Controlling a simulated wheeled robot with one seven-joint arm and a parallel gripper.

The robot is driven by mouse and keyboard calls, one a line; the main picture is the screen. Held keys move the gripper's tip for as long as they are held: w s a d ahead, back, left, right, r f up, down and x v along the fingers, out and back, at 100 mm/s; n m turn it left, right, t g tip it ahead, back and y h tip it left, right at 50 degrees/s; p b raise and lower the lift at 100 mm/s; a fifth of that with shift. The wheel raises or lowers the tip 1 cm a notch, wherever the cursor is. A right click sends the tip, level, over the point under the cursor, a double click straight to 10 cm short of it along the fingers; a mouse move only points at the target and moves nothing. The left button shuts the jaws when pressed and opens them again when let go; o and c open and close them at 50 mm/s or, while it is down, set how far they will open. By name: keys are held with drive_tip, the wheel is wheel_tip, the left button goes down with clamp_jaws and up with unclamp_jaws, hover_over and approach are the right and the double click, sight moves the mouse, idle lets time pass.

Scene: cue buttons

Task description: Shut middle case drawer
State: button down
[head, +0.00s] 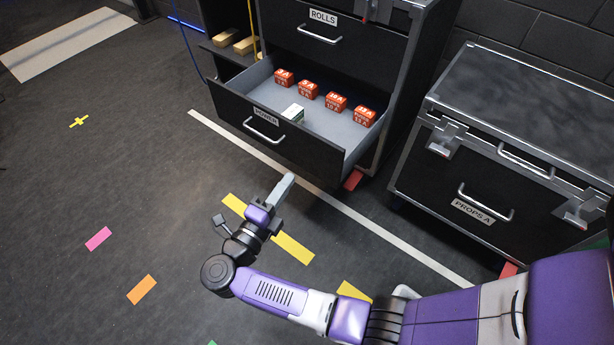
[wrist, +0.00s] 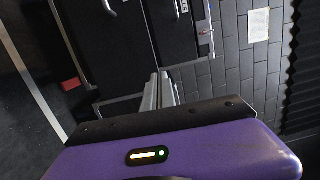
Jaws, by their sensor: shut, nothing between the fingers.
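The middle case drawer (head: 255,133), labelled POWER, is pulled out of the black case in the head view. Its front has a silver bar handle (head: 263,131). I cannot tell which part of the case the wrist view shows.
A shut drawer labelled ROLLS (head: 325,30) is above the open one. A PROPS A case (head: 500,185) stands to the right. A side shelf with wooden blocks (head: 228,38) is at the left. The floor (head: 90,180), marked with tape, is clear at left.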

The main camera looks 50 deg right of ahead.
drive_tip(key=s+f+m+g, duration=0.1)
drive_tip(key=s+f+g, duration=0.1)
drive_tip(key=s+g, duration=0.15)
approach(338, 153)
drive_tip(key=shift+m+t, duration=0.25)
drive_tip(key=shift+m, duration=0.05)
drive_tip(key=d, duration=0.7)
drive_tip(key=shift+d, duration=0.25)
drive_tip(key=w+d+b, duration=0.1)
drive_tip(key=d+b, duration=0.4)
drive_tip(key=d, duration=2.3)
drive_tip(key=shift+d, duration=0.4)
